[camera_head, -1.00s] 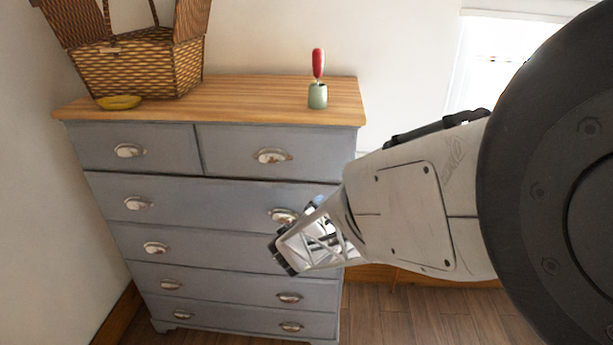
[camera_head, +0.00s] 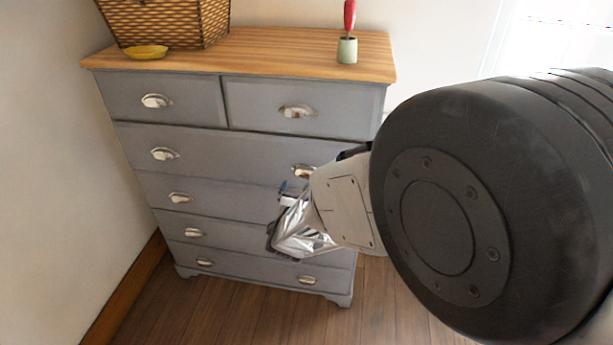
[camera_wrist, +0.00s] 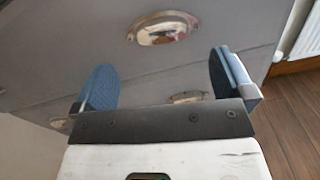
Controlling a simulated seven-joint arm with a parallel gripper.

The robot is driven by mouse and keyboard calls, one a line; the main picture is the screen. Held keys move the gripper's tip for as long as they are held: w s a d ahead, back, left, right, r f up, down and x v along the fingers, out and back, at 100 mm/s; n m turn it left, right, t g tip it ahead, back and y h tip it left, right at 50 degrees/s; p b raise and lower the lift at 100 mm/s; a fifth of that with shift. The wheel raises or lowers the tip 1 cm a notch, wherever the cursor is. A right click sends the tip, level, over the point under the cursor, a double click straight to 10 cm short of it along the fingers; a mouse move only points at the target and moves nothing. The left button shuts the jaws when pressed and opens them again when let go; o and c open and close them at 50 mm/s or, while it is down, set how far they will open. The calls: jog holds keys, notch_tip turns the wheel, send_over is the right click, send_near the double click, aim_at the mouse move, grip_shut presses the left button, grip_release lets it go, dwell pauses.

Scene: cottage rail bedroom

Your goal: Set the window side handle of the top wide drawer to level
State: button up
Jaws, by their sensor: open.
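The top wide drawer (camera_head: 230,150) is the grey drawer just below the two small ones, and it is shut. Its window side handle (camera_head: 303,171), a silver cup pull, is partly covered by my arm, so its tilt is hard to judge there. My gripper (camera_head: 276,212) is open and empty, in front of the lower drawers, below and left of that handle. In the wrist view, a cup pull that appears to be this handle (camera_wrist: 162,28) lies ahead, above and between my spread fingers (camera_wrist: 163,78), apart from them. A second pull (camera_wrist: 187,97) shows lower, partly hidden by my gripper.
A bright window (camera_head: 555,45) is at right. Wooden floor (camera_head: 230,315) is clear in front.

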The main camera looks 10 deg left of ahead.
aim_at(307, 174)
jog(key=shift+w, duration=3.9)
jog(key=c, duration=1)
jog(key=shift+o, duration=0.2)
jog(key=shift+a+r+n, duration=0.1)
jog(key=shift+r+n, duration=0.35)
jog(key=shift+n, duration=0.55)
jog(key=o, duration=1)
jog(key=shift+c, duration=0.2)
